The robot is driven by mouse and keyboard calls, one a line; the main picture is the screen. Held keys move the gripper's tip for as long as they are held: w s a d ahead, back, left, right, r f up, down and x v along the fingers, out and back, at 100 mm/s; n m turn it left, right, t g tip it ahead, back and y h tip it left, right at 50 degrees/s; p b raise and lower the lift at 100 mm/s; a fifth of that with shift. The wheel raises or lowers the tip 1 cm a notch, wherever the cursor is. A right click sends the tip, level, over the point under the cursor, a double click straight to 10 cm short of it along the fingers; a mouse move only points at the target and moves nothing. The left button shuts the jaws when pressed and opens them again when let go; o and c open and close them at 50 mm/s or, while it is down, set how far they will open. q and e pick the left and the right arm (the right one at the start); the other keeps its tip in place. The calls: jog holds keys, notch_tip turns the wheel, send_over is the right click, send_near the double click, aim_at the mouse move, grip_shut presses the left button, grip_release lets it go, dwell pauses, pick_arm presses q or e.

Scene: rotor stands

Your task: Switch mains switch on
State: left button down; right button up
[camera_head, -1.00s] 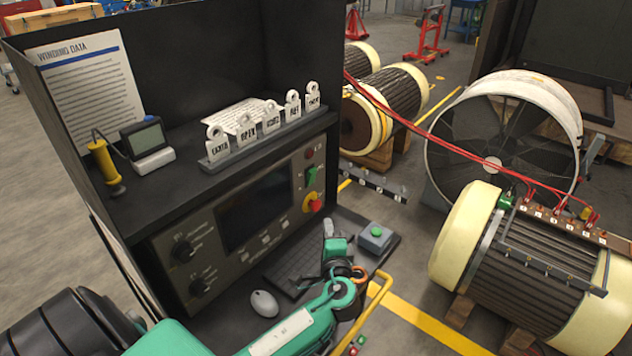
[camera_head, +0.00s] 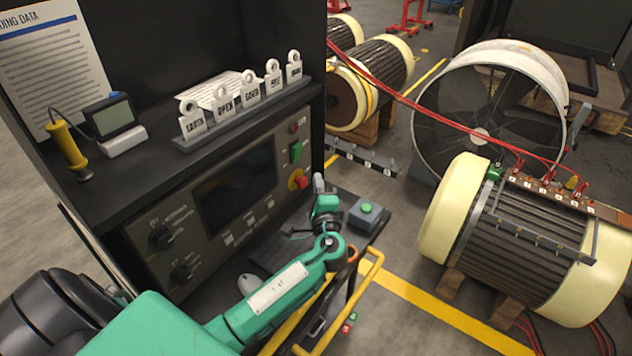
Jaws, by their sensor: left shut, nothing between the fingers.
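The control panel (camera_head: 225,243) on the front of the dark console has a column of controls at its right end. A red knob on a yellow plate (camera_head: 298,179) is lowest there. A green switch (camera_head: 295,151) sits above it and a red button (camera_head: 293,128) is at the top. I cannot read which is the mains switch. My left gripper (camera_head: 318,184) is shut and empty, pointing up just right of the red knob in the picture. Contact with the panel cannot be told. My right gripper is not in view.
A box with a green button (camera_head: 365,212) stands right of my left gripper. A yellow rail (camera_head: 375,275) runs below my arm. Tags (camera_head: 225,100) stand on the shelf. A large motor (camera_head: 520,240) is at right.

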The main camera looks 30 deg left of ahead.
aim_at(301, 145)
pick_arm(q)
jog(key=w+a, duration=0.1)
jog(key=a, duration=0.1)
jog(key=w+a+r+p, duration=0.1)
jog(key=w+a, duration=0.1)
jog(key=a, duration=0.1)
jog(key=w+a+r, duration=0.1)
jog(key=w+a, duration=0.1)
jog(key=a, duration=0.1)
jog(key=shift+w+a+p, duration=0.1)
jog(key=shift+w+p, duration=0.05)
jog(key=shift+p, duration=0.25)
jog(key=shift+w, duration=0.1)
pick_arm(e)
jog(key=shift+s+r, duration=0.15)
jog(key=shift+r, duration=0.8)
pick_arm(q)
jog(key=shift+r, duration=0.1)
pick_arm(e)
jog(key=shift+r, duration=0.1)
pick_arm(q)
jog(key=shift+r+n+p, duration=0.1)
jog(key=shift+n+p, duration=0.2)
jog(key=shift+n, duration=0.1)
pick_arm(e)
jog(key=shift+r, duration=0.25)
